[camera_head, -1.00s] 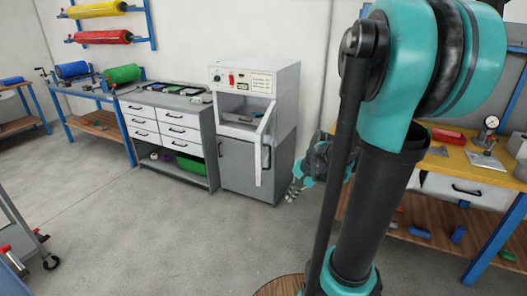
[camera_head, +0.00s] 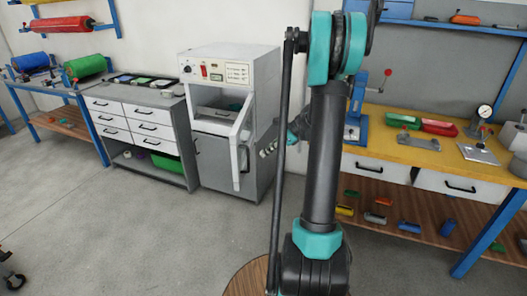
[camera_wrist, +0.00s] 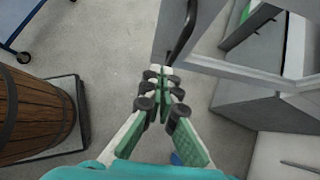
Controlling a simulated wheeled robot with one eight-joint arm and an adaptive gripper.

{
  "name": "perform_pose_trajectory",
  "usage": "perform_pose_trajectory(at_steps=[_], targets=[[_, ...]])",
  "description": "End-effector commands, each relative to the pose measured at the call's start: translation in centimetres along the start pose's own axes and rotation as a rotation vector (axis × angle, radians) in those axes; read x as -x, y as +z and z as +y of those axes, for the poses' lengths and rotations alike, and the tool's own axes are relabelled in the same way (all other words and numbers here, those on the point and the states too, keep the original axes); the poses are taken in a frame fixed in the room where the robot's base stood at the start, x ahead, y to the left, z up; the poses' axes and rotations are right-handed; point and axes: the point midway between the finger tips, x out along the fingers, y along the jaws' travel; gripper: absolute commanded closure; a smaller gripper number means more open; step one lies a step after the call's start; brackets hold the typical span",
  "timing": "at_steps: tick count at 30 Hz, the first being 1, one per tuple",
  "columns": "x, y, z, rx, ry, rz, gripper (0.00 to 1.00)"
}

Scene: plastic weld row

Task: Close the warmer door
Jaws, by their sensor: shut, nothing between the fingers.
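The warmer (camera_head: 262,75) is a grey-white cabinet with a control panel on top, against the back wall. Its door (camera_head: 241,145) stands open, swung out to the front, with a dark vertical handle on it. The compartment behind the door is partly visible. My gripper (camera_head: 268,150) is just right of the door, with its fingers shut and empty. In the wrist view my gripper (camera_wrist: 160,88) points at a grey panel, apparently the door (camera_wrist: 172,30), with a black curved handle just ahead of the fingertips. I cannot tell whether they touch.
A drawer cabinet (camera_head: 140,88) stands left of the warmer. A yellow-topped workbench (camera_head: 380,130) with tools and a wooden lower shelf is at the right, close to my arm. The grey floor in front of the warmer (camera_head: 130,230) is clear.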

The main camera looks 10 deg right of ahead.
Motion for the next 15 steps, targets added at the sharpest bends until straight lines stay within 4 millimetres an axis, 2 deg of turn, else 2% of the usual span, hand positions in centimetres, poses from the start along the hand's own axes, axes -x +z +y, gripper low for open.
perform_pose_trajectory(at_steps=[3, 11, 15], targets=[[-2.5, 0.0, 0.1, 0.004, 0.003, 0.0, 1.0], [-7.5, 0.1, 0.1, 0.004, 0.002, 0.001, 1.0], [-8.8, 1.7, 0.1, 0.004, 0.002, 0.001, 1.0]])
